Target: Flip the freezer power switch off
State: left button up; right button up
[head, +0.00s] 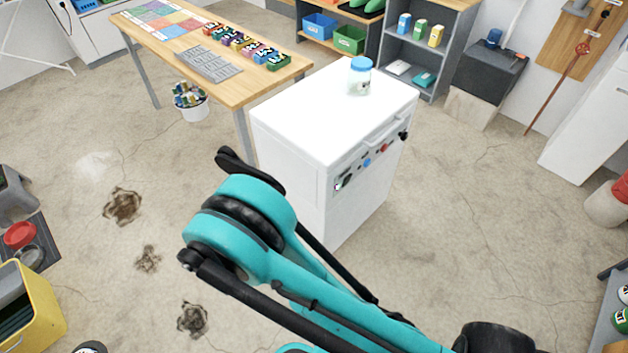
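The white freezer (290,140) stands in the middle of the head view, with a flat top and a handle bar on its right-facing side. A row of small fittings runs below the top edge on that side. They include a small dark piece with a light part (338,186), a blue piece (367,163), a red piece (384,148) and a black piece (404,136). They are too small for me to tell which is the power switch or how it is set. My teal right arm crosses in front of the freezer's lower part. Neither gripper is clearly visible.
A blue-lidded jar (359,76) stands on the freezer. A wooden table (150,45) with small coloured blocks is behind left, a bucket (190,103) beneath it. Grey shelves (425,50) stand behind. A yellow bin (40,305) is at lower left. The floor right of the freezer is clear.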

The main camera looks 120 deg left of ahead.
aim_at(347, 179)
jog(key=u, duration=3.6)
